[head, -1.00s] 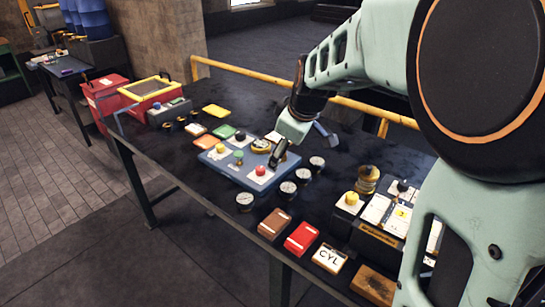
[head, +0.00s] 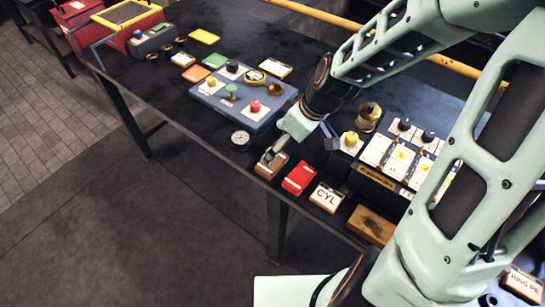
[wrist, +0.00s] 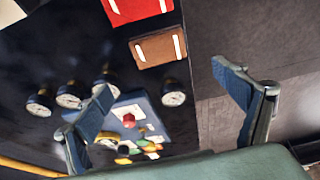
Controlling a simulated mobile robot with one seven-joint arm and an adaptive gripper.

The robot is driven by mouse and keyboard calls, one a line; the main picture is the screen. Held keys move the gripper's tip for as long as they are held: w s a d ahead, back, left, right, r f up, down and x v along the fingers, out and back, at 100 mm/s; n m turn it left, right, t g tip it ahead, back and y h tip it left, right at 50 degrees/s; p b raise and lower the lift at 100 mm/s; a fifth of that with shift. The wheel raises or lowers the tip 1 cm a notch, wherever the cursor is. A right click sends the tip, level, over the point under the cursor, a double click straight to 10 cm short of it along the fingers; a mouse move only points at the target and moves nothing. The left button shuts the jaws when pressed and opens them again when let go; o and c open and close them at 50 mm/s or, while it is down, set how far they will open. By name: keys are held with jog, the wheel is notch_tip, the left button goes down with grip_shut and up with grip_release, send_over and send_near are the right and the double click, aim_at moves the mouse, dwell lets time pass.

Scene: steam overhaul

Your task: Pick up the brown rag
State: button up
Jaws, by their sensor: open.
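The brown rag (head: 270,169) looks like a flat, folded brown rectangle with light stripes, lying near the table's front edge. It is also in the wrist view (wrist: 158,49), upper centre, beyond the fingertips. My gripper (head: 270,156) is above it in the head view, with a fingertip overlapping its back part. In the wrist view my gripper (wrist: 163,79) has its two fingers wide apart with nothing between them. The rag appears apart from both fingers; the exact height above it cannot be told.
A red folded cloth (head: 299,178) lies right beside the rag, then a CYL card (head: 326,196). A round gauge (head: 240,138) lies to the left; several more show in the wrist view. The blue panel (head: 215,98) with knobs is behind. A dark box (head: 375,184) stands right.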

jog(key=b, duration=0.2)
send_over(274, 162)
jog(key=f, duration=0.3)
jog(key=s+d+f, duration=0.1)
jog(key=shift+f, duration=0.15)
jog(key=shift+d+x, duration=0.15)
jog(key=shift+x, duration=1.4)
jog(key=shift+d+x, duration=0.15)
jog(key=shift+x, duration=1.4)
jog(key=shift+s+f, duration=0.15)
jog(key=shift+c, duration=0.4)
jog(key=c, duration=1.2)
jog(key=shift+o, duration=0.2)
